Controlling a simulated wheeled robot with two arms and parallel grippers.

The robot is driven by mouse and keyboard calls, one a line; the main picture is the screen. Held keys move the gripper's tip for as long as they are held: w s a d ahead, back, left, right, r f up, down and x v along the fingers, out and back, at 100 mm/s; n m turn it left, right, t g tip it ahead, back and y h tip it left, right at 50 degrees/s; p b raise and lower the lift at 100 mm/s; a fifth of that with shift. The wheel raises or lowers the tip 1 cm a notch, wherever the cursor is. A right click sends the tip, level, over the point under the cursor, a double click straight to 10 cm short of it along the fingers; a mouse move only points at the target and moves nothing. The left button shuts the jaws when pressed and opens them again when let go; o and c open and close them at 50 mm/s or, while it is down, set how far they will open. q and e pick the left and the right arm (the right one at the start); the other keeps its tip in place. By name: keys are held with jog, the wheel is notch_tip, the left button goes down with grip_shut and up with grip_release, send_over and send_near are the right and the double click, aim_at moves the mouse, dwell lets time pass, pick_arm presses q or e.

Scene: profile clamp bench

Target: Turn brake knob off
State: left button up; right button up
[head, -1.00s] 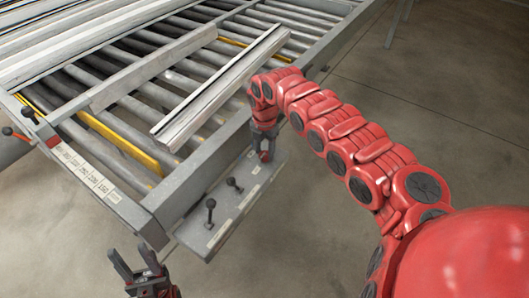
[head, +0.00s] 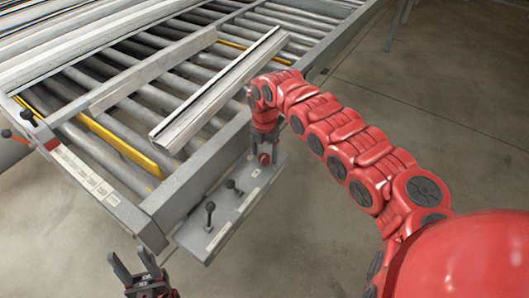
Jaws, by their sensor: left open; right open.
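A grey control plate (head: 222,231) runs along the front side of the roller bench. Two black knobs on short stems, a nearer one (head: 210,207) and a farther one (head: 231,185), stand upright on it. Labels beside them are too small to read, so I cannot tell which is the brake knob. My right gripper (head: 264,159) is open and points down at the far end of the plate, around or just above a small red part. Its fingertips are partly hidden. My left gripper (head: 136,268) is open and empty, below and left of the plate, apart from it.
The roller bench (head: 150,205) fills the upper left, with a loose metal profile (head: 215,90) lying across its rollers. The concrete floor on the right is clear.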

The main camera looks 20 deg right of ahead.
notch_tip(320, 180, up, 10)
jog(key=r+b, duration=0.1)
jog(key=b, duration=0.2)
notch_tip(320, 180, up, 6)
jog(key=r, duration=0.1)
send_over(264, 155)
jog(key=shift+s+f, duration=0.1)
jog(key=shift+f, duration=0.15)
jog(key=shift+f, duration=0.1)
